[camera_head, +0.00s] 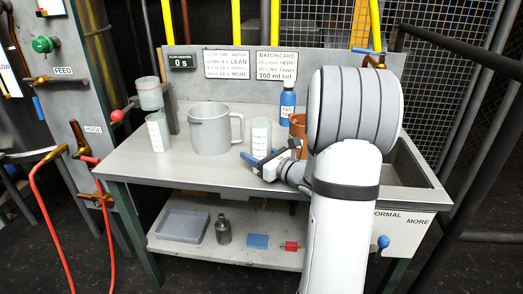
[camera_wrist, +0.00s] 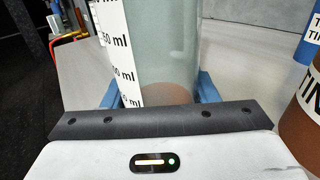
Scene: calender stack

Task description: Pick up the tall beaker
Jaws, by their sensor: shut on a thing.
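The tall beaker (camera_head: 261,134) is a clear, pale green cylinder with a white scale strip, upright near the middle of the bench. My gripper (camera_head: 259,161) comes in low from the right with its blue fingers around the beaker's lower part. In the wrist view, the beaker (camera_wrist: 165,45) fills the space between the blue fingers, and my gripper (camera_wrist: 158,92) is shut on it. Its ml marks face left, and a brownish patch shows at its bottom. Its top is out of the wrist view. I cannot tell whether its base touches the bench.
A big grey jug (camera_head: 210,130) stands left of the beaker, and another clear beaker (camera_head: 157,133) farther left. A blue bottle (camera_head: 287,103) and a copper-brown can (camera_head: 298,124) stand close on the right. The front left of the bench (camera_head: 190,168) is clear. A sink (camera_head: 410,175) is at right.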

